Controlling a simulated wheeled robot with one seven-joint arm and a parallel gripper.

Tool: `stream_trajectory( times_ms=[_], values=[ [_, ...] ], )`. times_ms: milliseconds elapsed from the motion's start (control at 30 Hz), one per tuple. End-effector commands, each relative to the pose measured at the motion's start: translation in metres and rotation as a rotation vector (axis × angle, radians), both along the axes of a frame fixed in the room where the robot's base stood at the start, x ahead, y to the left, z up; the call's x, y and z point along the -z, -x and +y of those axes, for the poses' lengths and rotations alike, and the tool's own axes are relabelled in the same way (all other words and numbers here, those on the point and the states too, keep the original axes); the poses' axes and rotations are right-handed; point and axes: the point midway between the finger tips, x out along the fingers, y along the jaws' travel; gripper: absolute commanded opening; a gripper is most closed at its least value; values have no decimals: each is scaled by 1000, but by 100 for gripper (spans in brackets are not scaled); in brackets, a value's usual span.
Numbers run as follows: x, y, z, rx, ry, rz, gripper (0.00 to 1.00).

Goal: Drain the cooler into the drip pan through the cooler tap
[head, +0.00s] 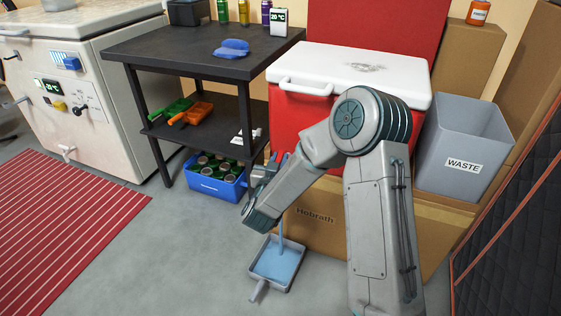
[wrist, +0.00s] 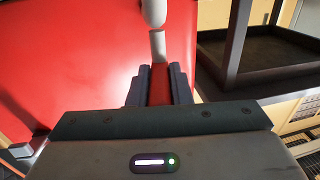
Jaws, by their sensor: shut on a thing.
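The red cooler (head: 300,115) with a white lid (head: 350,65) stands on a cardboard box. My gripper (head: 272,162) is at its lower left front. In the wrist view my gripper (wrist: 157,85) is shut on the cooler tap (wrist: 157,45), whose white parts show just beyond the fingers; the exact grip is partly hidden. A blue stream (head: 281,225) runs down below my gripper into the grey drip pan (head: 270,287) on the floor. Blue liquid (head: 276,264) covers much of the pan's bottom. The tap is hidden by my arm in the head view.
A dark table (head: 190,50) with a lower shelf stands left of the cooler, with a blue crate (head: 215,190) of cans beneath. A grey waste bin (head: 460,145) stands right of the cooler. A white chest (head: 95,80) is at far left. The floor left of the pan is clear.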

Motion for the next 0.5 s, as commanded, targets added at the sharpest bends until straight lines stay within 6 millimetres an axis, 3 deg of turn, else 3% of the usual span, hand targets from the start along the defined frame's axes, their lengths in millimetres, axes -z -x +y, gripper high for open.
stream_trajectory(
  times_ms=[300, 333, 400, 500],
  values=[
    [0, 0, -1, 4, -1, 1, 0],
    [0, 0, -1, 4, -1, 1, 21],
    [0, 0, -1, 4, -1, 1, 40],
    [0, 0, -1, 3, -1, 1, 40]
  ],
)
